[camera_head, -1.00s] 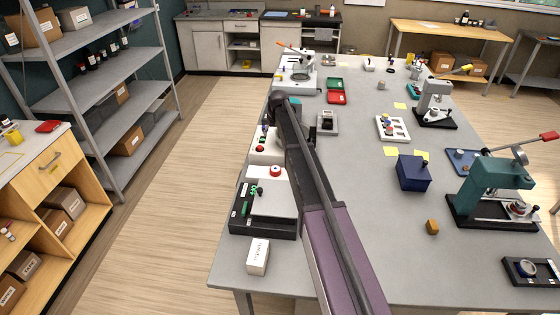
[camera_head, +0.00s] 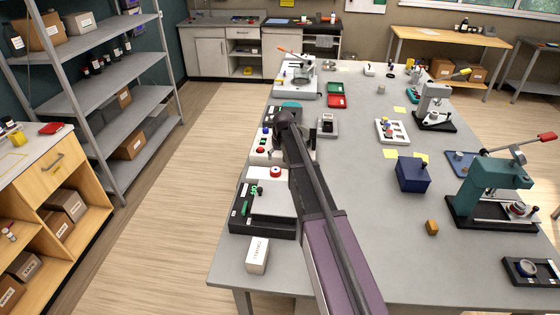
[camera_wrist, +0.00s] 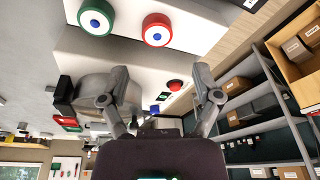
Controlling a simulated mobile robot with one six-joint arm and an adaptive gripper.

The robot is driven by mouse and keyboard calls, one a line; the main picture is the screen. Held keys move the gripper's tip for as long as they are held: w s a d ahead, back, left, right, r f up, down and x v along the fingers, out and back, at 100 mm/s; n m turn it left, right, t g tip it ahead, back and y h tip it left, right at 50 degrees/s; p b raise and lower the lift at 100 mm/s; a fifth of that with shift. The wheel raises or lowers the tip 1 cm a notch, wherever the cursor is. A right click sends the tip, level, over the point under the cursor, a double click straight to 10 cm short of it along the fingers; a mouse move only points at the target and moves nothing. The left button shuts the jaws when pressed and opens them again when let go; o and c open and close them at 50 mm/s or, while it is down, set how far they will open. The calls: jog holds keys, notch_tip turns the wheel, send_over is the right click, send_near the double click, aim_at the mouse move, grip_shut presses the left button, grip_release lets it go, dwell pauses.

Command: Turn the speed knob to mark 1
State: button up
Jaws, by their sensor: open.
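My gripper (camera_wrist: 164,95) is open and empty in the wrist view, its two fingers spread apart. Beyond and between the fingers is a pale panel with a red button (camera_wrist: 174,85) and a small blue part (camera_wrist: 155,107). The white control box (camera_head: 266,158) with red and blue controls shows left of my arm in the head view, partly covered by it. A rounded grey body (camera_wrist: 82,92) is partly behind the left finger. I cannot tell which part is the speed knob, nor read its marks. The head view hides my gripper behind my arm.
The wrist view shows a large red-ringed disc (camera_wrist: 157,30) and a green-ringed disc (camera_wrist: 96,17) close by. In the head view, a black-based device (camera_head: 263,226) and a white box (camera_head: 257,254) stand nearer. A blue box (camera_head: 413,174) stands right; bare tabletop lies between.

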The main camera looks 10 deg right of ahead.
jog(key=shift+s+f, duration=0.1)
jog(key=shift+s, duration=0.6)
jog(key=shift+s, duration=0.1)
jog(key=s+f+g+b, duration=0.1)
jog(key=s+f+b, duration=0.1)
jog(key=s, duration=1.4)
jog(key=s+f+m+g+b, duration=0.1)
jog(key=s+f+b, duration=0.2)
jog(key=s, duration=1.3)
jog(key=shift+s+f+g+h, duration=0.3)
jog(key=shift+s+g, duration=0.1)
jog(key=shift+a, duration=0.1)
